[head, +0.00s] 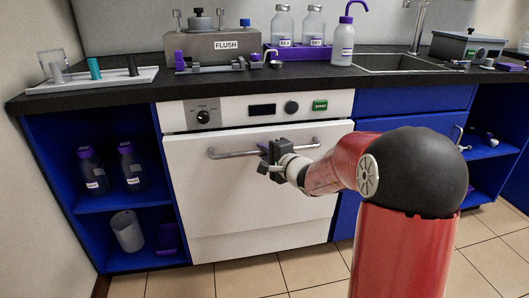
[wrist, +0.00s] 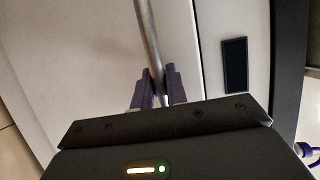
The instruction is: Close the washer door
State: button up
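The washer door (head: 225,180) is a white upright front panel below the control panel (head: 180,116). It looks flush or nearly flush with the washer front; a thin dark seam runs along its top, and I cannot tell whether it is latched. Its grey bar handle (head: 232,154) runs across the upper part, and it also shows in the wrist view (wrist: 148,35). My gripper (head: 270,150) is at the middle of the handle. In the wrist view, the purple fingers (wrist: 158,88) sit close on either side of the bar and appear shut on it.
The black counter (head: 130,93) above carries a FLUSH box (head: 205,47), bottles (head: 283,28) and a tray (head: 110,82) at left. Blue open shelves (head: 97,205) with dark bottles flank the washer on the left. The tiled floor (head: 245,278) before the door is clear.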

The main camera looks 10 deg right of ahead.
grip_shut()
jog(key=shift+w+r+g+p, duration=0.15)
jog(key=shift+w+r+p, duration=0.05)
jog(key=shift+w, duration=0.5)
jog(key=shift+w+r+g+p, duration=0.15)
jog(key=shift+w, duration=0.5)
jog(key=o, duration=0.6)
grip_release()
jog(key=shift+w+r, duration=0.1)
jog(key=shift+d, duration=0.1)
jog(key=v, duration=0.7)
jog(key=shift+s+b, duration=0.4)
jog(key=shift+s, duration=0.05)
